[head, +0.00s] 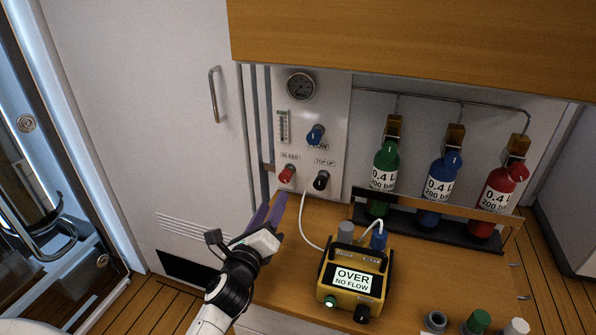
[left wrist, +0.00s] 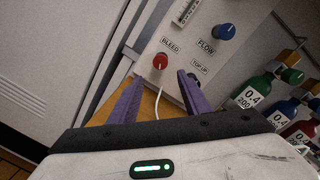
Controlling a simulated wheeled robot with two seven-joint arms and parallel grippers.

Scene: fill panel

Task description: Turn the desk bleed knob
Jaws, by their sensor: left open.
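The red bleed knob (head: 287,174) sits low on the white panel (head: 335,115), under a BLEED label. In the left wrist view the red knob (left wrist: 160,62) shows beyond and between the two purple fingers. My left gripper (head: 271,208) is open and empty, below and a little left of the red knob, apart from it. It also shows in the left wrist view (left wrist: 158,92). The black top-up knob (head: 321,180) is right of the red knob; in the left wrist view one fingertip is close to it. My right gripper is not in view.
A blue flow knob (head: 315,134) and a gauge (head: 300,87) are higher on the panel. A yellow meter (head: 354,282) reading OVER NO FLOW stands on the desk, with a white hose to the panel. Green, blue and red bottles (head: 437,190) stand at right. A wooden cabinet (head: 420,40) overhangs above.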

